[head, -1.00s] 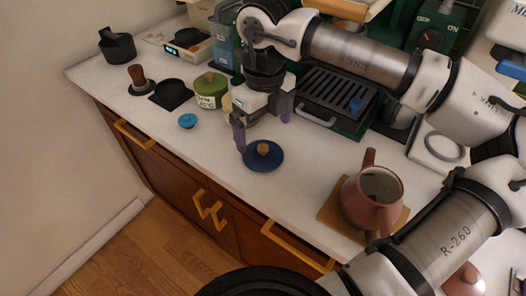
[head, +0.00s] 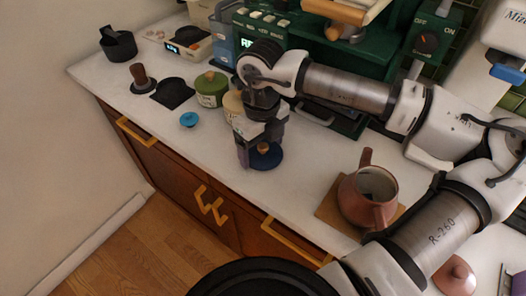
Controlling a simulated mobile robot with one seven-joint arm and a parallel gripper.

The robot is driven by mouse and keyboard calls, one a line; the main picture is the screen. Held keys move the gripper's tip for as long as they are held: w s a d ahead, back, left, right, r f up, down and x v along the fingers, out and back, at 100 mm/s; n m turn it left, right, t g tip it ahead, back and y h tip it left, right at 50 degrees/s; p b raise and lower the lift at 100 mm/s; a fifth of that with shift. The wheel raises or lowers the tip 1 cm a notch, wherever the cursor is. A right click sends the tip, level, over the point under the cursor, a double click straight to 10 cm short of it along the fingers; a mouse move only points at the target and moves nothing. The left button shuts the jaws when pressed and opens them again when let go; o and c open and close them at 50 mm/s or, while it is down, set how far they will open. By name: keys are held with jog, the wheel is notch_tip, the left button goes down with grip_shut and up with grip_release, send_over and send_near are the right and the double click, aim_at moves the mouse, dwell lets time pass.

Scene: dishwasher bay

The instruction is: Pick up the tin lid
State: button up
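A dark blue round lid (head: 272,162) with a small wooden knob lies flat on the white counter. The gripper hides the back part of the lid. A green tin (head: 210,91) stands behind to the left, with its own top on.
A cream container (head: 233,103) stands partly hidden just behind my gripper. A brown jug (head: 368,197) sits on a wooden board (head: 335,215) to the right. The counter's front edge (head: 200,167) is close.

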jog(key=c, duration=0.3)
jog(key=shift+r, duration=0.1)
